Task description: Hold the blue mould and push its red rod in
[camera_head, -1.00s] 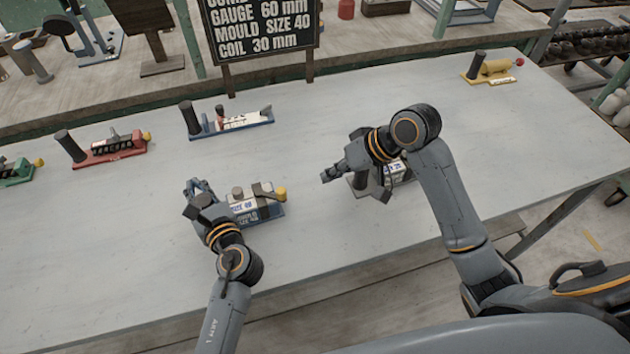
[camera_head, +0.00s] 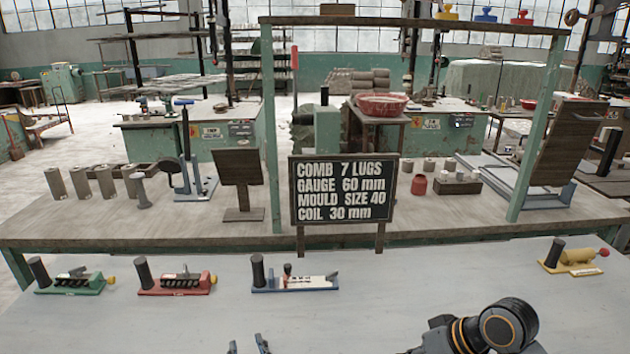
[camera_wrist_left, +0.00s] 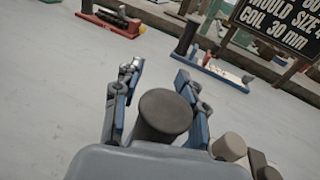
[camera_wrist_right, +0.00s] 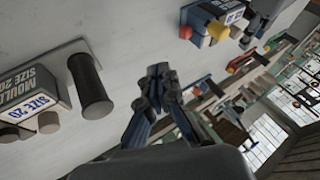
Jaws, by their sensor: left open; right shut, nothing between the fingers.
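A blue mould with a white label (camera_wrist_right: 233,14) is at the top of the right wrist view, with a red knob (camera_wrist_right: 185,32) and a yellow knob (camera_wrist_right: 218,31) at its end. Its label is partly cut off. In the left wrist view my left gripper (camera_wrist_left: 155,95) is open, with its fingers on either side of a dark upright post (camera_wrist_left: 164,112). Its fingertips (camera_head: 247,346) just show at the bottom of the head view. My right gripper (camera_wrist_right: 158,74) is shut and empty, apart from the moulds. The head view cuts off both moulds.
A mould marked size 20 (camera_wrist_right: 30,102) with a dark post (camera_wrist_right: 92,85) stands left of my right gripper. Green (camera_head: 72,282), red (camera_head: 177,284), blue-white (camera_head: 295,282) and yellow (camera_head: 577,258) tools line the table's back. A sign (camera_head: 344,190) stands behind them.

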